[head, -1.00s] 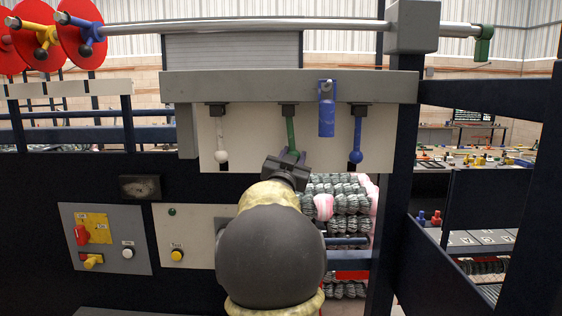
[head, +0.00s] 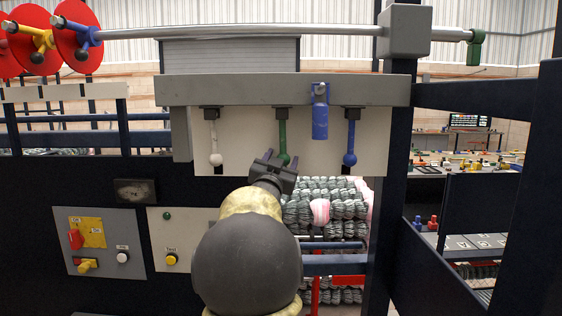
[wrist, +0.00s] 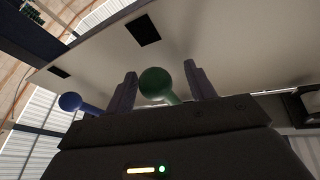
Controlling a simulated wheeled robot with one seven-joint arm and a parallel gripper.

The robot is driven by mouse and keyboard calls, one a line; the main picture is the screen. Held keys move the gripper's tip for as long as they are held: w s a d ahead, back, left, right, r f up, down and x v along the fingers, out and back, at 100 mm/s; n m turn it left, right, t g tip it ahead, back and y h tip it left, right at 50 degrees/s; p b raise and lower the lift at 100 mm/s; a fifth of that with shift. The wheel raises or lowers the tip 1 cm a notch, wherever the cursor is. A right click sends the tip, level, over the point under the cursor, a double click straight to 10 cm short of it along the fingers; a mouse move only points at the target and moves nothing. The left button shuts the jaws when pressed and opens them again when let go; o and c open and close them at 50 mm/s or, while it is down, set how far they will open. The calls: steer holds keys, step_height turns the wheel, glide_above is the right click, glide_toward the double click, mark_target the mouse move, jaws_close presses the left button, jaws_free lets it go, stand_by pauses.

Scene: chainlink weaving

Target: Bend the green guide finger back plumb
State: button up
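The green guide finger (head: 283,132) hangs from the grey beam between a white guide finger (head: 214,135) and a blue guide finger (head: 351,135). It looks close to plumb, much like its neighbours. Its ball end is partly hidden by my gripper (head: 280,160) in the head view. In the wrist view the green ball (wrist: 155,83) sits between the two spread fingertips of my gripper (wrist: 162,88). There is a clear gap on its right; contact on the left side cannot be told. The blue finger's ball (wrist: 70,101) shows further left.
A blue cylinder (head: 320,118) hangs from the beam (head: 240,90) between the green and blue fingers. A pale plate (head: 250,130) with dark slots stands behind the fingers. Grey-green coils (head: 325,200) lie below right. A control panel (head: 100,243) is at the lower left.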

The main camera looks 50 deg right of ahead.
steer(key=shift+s+d, duration=0.1)
steer(key=shift+s+a+f+b, duration=0.1)
steer(key=shift+a+f+b, duration=0.25)
steer(key=shift+a, duration=0.1)
steer(key=b+v, duration=0.6)
steer(key=v, duration=1)
steer(key=shift+a, duration=0.25)
